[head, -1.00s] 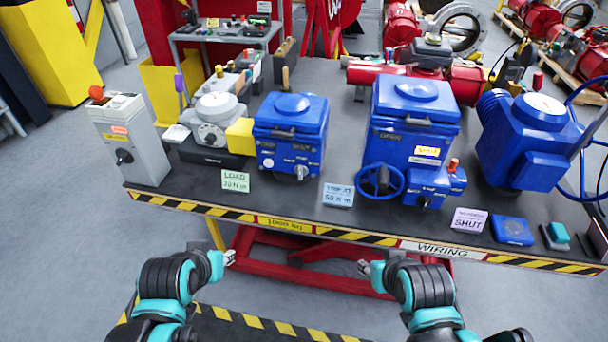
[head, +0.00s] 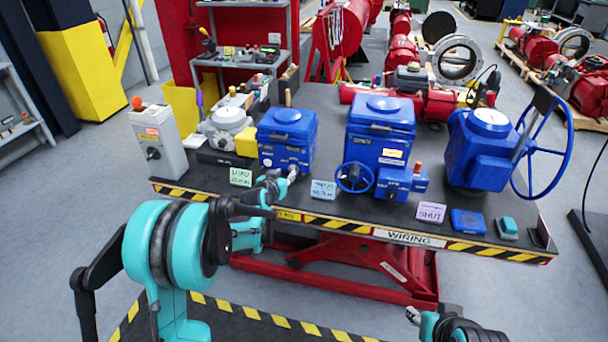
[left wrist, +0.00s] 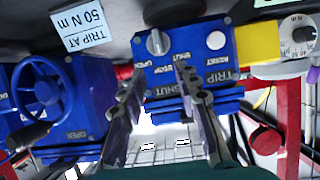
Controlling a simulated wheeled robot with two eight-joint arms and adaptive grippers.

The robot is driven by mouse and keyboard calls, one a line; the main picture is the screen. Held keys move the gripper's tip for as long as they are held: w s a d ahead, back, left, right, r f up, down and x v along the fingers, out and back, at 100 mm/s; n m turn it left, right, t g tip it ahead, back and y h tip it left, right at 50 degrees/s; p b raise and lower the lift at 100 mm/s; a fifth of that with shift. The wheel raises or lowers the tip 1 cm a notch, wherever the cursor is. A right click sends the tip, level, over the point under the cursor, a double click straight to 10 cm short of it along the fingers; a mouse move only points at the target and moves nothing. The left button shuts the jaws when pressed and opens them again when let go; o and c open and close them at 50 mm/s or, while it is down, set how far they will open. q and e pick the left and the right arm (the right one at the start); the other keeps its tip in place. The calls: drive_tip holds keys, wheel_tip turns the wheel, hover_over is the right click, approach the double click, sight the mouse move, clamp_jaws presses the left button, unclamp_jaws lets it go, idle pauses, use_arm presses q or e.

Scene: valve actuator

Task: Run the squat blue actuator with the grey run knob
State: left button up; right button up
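The squat blue actuator (head: 287,138) stands on the bench between the grey control box and a larger blue actuator. In the left wrist view, which sees it upside down, its front panel (left wrist: 190,62) shows the grey knob (left wrist: 157,42), a white button (left wrist: 216,40) and OPEN, STOP and SHUT lettering. My left gripper (head: 293,173) is in front of its lower front in the head view. In the left wrist view its fingers (left wrist: 156,84) are apart and empty, with the knob beyond the tips. Contact cannot be told. My right gripper (head: 413,315) is low, below the bench edge.
The larger blue actuator (head: 380,140) with a small handwheel (head: 355,177) stands to the right. A green card (head: 241,177) and a blue TRIP AT card (head: 323,190) lie along the front. A yellow block (head: 246,142) adjoins the left side.

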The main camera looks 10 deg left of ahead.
sight(292, 168)
use_arm(q)
drive_tip(key=b+x, duration=0.2)
drive_tip(key=x, duration=0.6)
drive_tip(key=shift+f, duration=0.1)
drive_tip(key=shift+c, duration=0.3)
clamp_jaws()
